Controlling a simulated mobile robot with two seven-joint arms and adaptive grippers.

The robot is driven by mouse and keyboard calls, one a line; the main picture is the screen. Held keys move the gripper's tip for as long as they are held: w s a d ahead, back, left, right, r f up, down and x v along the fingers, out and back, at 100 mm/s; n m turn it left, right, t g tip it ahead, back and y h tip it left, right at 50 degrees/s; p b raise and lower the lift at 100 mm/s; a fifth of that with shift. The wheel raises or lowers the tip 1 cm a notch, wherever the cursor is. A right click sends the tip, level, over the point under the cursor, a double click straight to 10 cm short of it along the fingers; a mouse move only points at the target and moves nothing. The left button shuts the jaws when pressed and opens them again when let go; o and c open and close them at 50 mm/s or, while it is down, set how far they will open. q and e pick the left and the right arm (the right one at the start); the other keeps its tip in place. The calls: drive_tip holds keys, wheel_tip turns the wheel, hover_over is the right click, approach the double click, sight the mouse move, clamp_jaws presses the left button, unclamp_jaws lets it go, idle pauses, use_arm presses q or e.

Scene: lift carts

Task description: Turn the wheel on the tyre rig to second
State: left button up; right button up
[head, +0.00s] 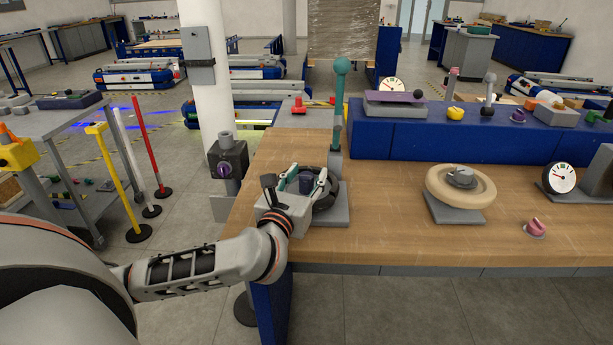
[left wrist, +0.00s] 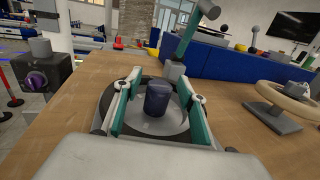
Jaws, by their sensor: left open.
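The tyre rig has a black tyre (head: 335,187) on a grey base plate (head: 340,216) near the left end of the wooden bench. A dark blue round hub (left wrist: 157,97) stands up in the middle of its grey disc. My left gripper (head: 306,183) is over the tyre with its teal-padded fingers open. In the left wrist view one finger is on each side of the hub, with a gap on both sides. Position marks on the rig are not readable, so its setting cannot be told. My right gripper is not in view.
A tall teal lever (head: 338,105) rises just behind the rig. A cream wheel (head: 461,188) on a grey base, a white dial (head: 562,178) and a pink knob (head: 536,228) are to the right. A blue raised shelf (head: 450,142) runs behind. Bare wood lies between the two wheels.

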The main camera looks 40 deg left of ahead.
use_arm(q)
clamp_jaws()
